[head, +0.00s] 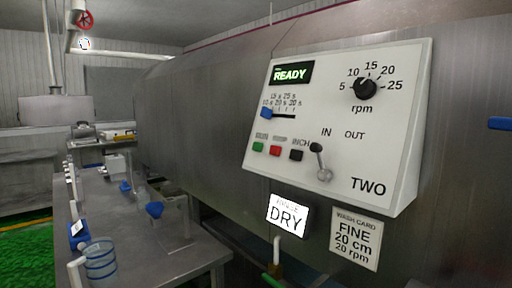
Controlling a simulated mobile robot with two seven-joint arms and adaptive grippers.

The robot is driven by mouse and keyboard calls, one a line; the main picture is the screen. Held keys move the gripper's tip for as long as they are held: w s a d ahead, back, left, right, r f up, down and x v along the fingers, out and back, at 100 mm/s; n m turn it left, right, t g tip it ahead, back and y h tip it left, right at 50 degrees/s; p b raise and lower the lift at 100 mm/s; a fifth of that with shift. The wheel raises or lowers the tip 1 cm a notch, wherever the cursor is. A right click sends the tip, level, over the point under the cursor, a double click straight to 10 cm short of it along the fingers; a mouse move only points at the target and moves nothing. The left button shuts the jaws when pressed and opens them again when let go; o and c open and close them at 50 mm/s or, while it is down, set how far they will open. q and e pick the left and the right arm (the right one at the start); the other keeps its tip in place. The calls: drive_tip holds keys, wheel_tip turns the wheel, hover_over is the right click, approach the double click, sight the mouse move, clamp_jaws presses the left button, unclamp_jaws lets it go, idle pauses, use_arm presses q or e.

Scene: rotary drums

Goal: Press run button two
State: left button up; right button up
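The white control panel marked TWO (370,140) is mounted on the large grey metal drum housing in the head view. The green run button (258,147) is at the panel's lower left, under a small label that reads RUN. A red button (275,151) and a black button (296,155) marked INCH sit to its right. The display (291,73) above reads READY in green. I cannot tell from this view whether the green button is pressed in. Neither of my grippers is in view, and nothing covers the buttons.
The panel also has a black rpm knob (365,88), a blue slider (266,113) at its left end and a lever (320,161). A DRY sign (287,215) and a wash card (355,238) hang below. A metal table (150,255) with containers stands left.

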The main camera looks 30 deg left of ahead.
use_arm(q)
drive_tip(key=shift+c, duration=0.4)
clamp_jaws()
